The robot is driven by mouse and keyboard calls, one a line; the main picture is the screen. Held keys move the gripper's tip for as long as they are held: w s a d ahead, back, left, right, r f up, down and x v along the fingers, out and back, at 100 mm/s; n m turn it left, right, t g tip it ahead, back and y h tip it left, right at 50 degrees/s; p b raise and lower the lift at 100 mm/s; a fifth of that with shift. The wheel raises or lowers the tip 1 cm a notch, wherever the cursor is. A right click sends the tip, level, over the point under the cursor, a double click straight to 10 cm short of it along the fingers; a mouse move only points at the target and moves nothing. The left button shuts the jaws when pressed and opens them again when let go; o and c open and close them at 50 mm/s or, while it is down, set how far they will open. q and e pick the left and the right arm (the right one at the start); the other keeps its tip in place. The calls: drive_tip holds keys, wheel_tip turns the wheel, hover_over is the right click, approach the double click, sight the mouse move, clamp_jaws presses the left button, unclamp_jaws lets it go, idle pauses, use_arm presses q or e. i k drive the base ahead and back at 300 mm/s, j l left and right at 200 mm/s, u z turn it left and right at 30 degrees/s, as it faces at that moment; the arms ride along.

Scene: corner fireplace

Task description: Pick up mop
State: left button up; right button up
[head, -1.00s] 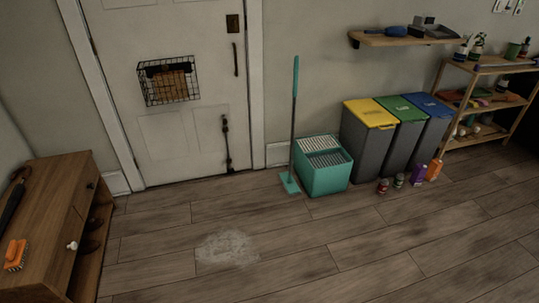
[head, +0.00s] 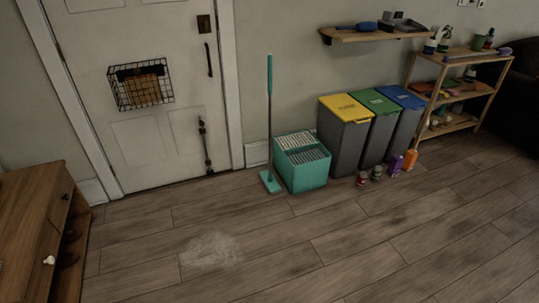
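The mop (head: 269,120) stands upright in the head view, a little right of the door. It has a teal upper handle, a grey lower pole and a flat teal head (head: 270,182) on the floor. It is beside the left side of a teal mop bucket (head: 303,178) with a grated top; I cannot tell whether they touch. Neither of my grippers shows in this view.
Bins with yellow, green and blue lids (head: 345,108) stand right of the bucket, with cans and cartons (head: 396,165) before them. A wooden shelf unit (head: 473,58) is at right, a wooden cabinet (head: 25,225) at left. A pale stain (head: 211,250) marks the clear floor.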

sight(271, 184)
drive_tip(key=i+j+u, duration=0.2)
drive_tip(key=i, duration=0.15)
drive_tip(key=i+j+u, duration=0.1)
drive_tip(key=i+u, duration=0.15)
drive_tip(key=i, duration=0.15)
drive_tip(key=i+j, duration=0.15)
drive_tip(key=i, duration=0.5)
drive_tip(key=i+j, duration=0.15)
drive_tip(key=i, duration=0.5)
drive_tip(key=i+j, duration=0.15)
drive_tip(key=i, duration=0.5)
